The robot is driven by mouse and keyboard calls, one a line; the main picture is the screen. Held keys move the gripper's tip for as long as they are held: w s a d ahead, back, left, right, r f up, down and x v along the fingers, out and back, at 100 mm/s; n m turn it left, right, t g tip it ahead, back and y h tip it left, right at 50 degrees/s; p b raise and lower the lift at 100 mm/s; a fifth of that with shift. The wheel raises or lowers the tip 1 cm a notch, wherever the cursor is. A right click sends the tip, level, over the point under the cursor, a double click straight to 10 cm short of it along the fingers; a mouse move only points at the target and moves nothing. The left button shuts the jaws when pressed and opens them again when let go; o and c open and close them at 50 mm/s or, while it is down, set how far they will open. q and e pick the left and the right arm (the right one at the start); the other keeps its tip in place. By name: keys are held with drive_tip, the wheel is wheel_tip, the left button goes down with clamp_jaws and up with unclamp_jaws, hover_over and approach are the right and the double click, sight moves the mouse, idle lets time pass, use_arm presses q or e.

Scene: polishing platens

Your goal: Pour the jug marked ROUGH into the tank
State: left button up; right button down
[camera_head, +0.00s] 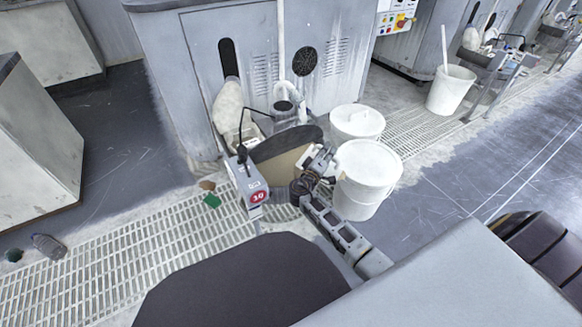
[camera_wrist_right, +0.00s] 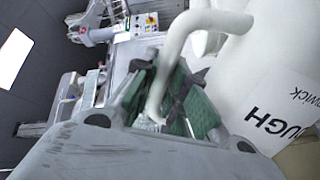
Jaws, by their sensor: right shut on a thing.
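In the wrist view a white jug (camera_wrist_right: 245,70) fills the right side. Its label (camera_wrist_right: 280,115) is upside down, with "OUGH" readable and the first letter cut off. My right gripper (camera_wrist_right: 165,100), with green pads, is shut on the jug's white handle (camera_wrist_right: 190,35). The held jug is hard to make out there. My left gripper is not in view.
Two lidded white buckets (camera_head: 368,165) stand right of the gripper. A grey box marked 10 (camera_head: 248,188) is left of the container. A whitish vessel (camera_head: 228,105) stands by the grey machine (camera_head: 180,65) behind.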

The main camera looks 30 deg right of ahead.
use_arm(q)
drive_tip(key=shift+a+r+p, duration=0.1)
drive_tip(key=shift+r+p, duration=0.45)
drive_tip(key=shift+p, duration=0.1)
use_arm(e)
drive_tip(key=shift+w+a+r+n, duration=0.25)
drive_tip(key=shift+w+a+n, duration=0.15)
drive_tip(key=shift+w+n, duration=0.2)
idle(0.7)
